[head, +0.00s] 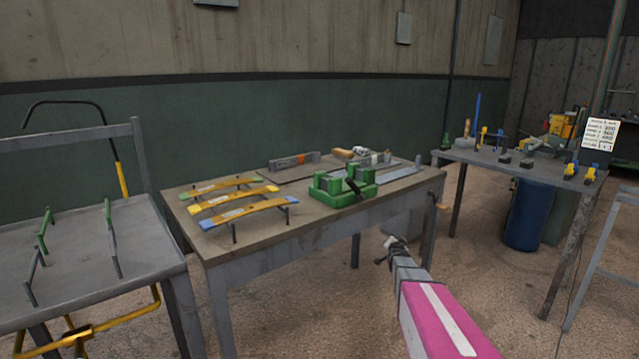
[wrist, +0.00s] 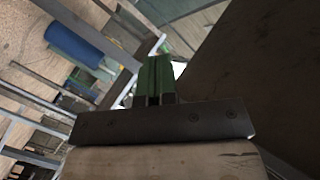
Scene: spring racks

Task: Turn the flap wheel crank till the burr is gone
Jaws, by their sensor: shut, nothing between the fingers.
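My gripper (head: 389,246) is in front of the middle table's right part, below its top, at the end of my pink and white arm. In the wrist view its green fingers (wrist: 155,78) are together, with nothing seen between them. A green fixture (head: 343,187) with a dark lever-like part stands on the table, above and left of my gripper. A small wooden handle-like piece (head: 440,206) sticks out at the table's right edge, apart from my gripper. I cannot tell which part is the flap wheel crank. No burr can be made out.
The middle table (head: 245,240) also holds curved spring strips (head: 240,207) and hand tools. A grey rack (head: 95,240) stands left. A second table (head: 520,165) with clamps and a blue barrel (head: 527,215) are right. Floor between the tables is open.

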